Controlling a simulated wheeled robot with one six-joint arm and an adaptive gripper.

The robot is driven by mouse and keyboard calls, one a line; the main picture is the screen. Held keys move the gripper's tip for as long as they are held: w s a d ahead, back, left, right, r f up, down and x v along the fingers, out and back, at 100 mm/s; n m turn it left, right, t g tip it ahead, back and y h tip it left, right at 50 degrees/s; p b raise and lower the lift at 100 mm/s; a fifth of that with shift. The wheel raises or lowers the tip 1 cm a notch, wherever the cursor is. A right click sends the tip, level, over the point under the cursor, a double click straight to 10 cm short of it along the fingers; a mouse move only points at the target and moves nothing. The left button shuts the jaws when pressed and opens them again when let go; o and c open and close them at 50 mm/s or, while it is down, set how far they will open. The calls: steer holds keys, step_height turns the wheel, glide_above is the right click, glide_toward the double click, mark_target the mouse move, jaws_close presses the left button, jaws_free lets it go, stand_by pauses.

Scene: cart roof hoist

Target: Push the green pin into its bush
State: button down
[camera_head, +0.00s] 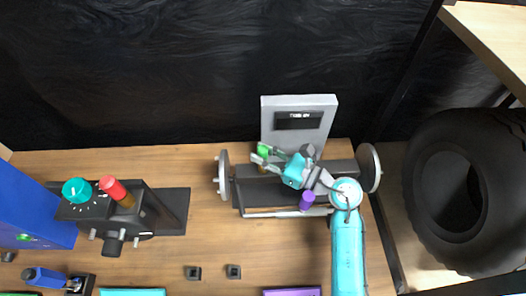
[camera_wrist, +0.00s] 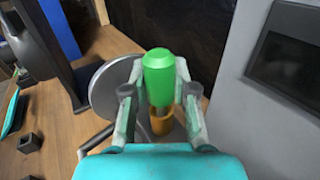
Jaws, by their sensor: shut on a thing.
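The green pin (camera_wrist: 159,78) stands between the fingers of my gripper (camera_wrist: 158,95) in the wrist view, its green head rising above the fingertips. My gripper is shut on it. A brass-coloured bush (camera_wrist: 162,124) shows just below and behind the pin; I cannot tell whether the pin's lower end is in it. In the head view my gripper (camera_head: 266,156) is over the left part of the dark cart frame, with the green pin (camera_head: 263,150) at its tips. The fingers hide most of the bush there.
A grey panel with a dark display (camera_head: 299,120) stands close behind the gripper. A purple cylinder (camera_head: 307,201) is on the frame's right side. Grey discs (camera_head: 223,173) flank the frame. A black fixture with a red cylinder (camera_head: 112,187) is at left.

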steer(key=shift+f, duration=0.75)
steer(key=c, duration=0.8)
jaws_free()
steer(key=shift+c, duration=0.2)
step_height(320, 180, up, 10)
